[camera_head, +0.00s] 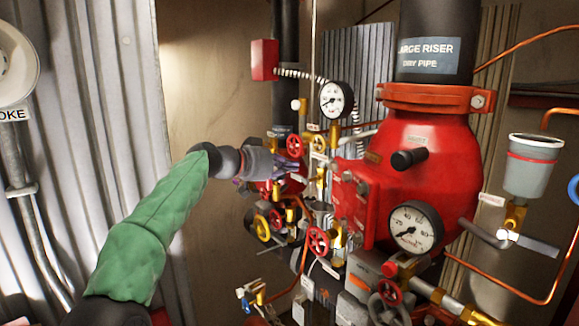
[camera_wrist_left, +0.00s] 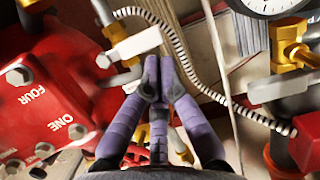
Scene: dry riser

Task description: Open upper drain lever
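My left gripper (camera_head: 292,168) reaches in from the left in the head view, among the small valves left of the red riser body. In the left wrist view its purple fingers (camera_wrist_left: 158,72) are drawn together at the tips, with nothing visible between them. A white lever-like handle (camera_wrist_left: 135,43) on a brass fitting lies just beyond and left of the fingertips; I cannot tell whether they touch. Another pale handle (camera_wrist_left: 278,88) is at the right of that view. I cannot tell which handle is the upper drain lever. My right gripper is not in view.
The large red riser body (camera_head: 415,165) fills the right. Pressure gauges (camera_head: 335,99) (camera_head: 415,228), red handwheels (camera_head: 318,241) and copper pipes crowd the area. A flexible ribbed conduit (camera_wrist_left: 190,60) curves close beside the fingers. Corrugated metal (camera_head: 110,110) stands at left.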

